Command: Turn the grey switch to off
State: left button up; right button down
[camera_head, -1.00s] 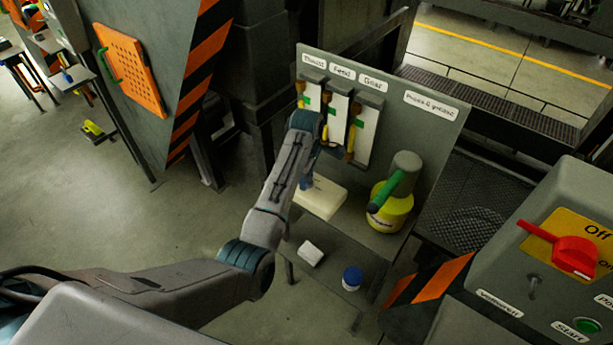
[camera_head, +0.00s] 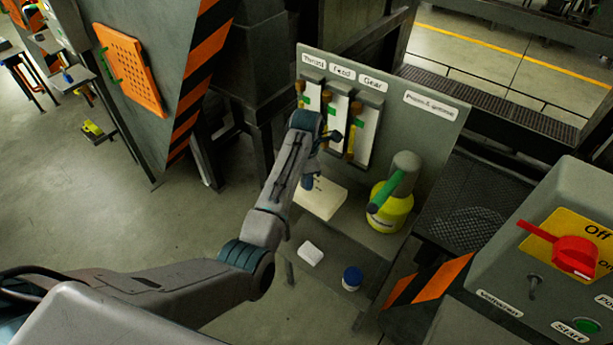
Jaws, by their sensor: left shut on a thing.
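A small grey toggle switch (camera_head: 533,287) stands on the sloped face of the grey control box at the lower right. Its lever points up in the picture, and a white label sits below it. My left gripper (camera_head: 325,150) is at the rack of labelled white panels, far to the left of the switch. My own wrist largely hides its fingers. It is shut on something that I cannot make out. My right gripper is not in view.
The control box (camera_head: 470,305) also carries a red rotary switch (camera_head: 573,254) and a green start button (camera_head: 588,325). A yellow grease can (camera_head: 390,212), a pale block (camera_head: 320,197), a white block (camera_head: 310,253) and a blue-capped jar (camera_head: 352,278) stand by the rack (camera_head: 435,130).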

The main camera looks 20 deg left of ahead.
pick_arm(q)
jog(key=shift+r, duration=0.1)
dwell(0.3)
jog(key=o, duration=1)
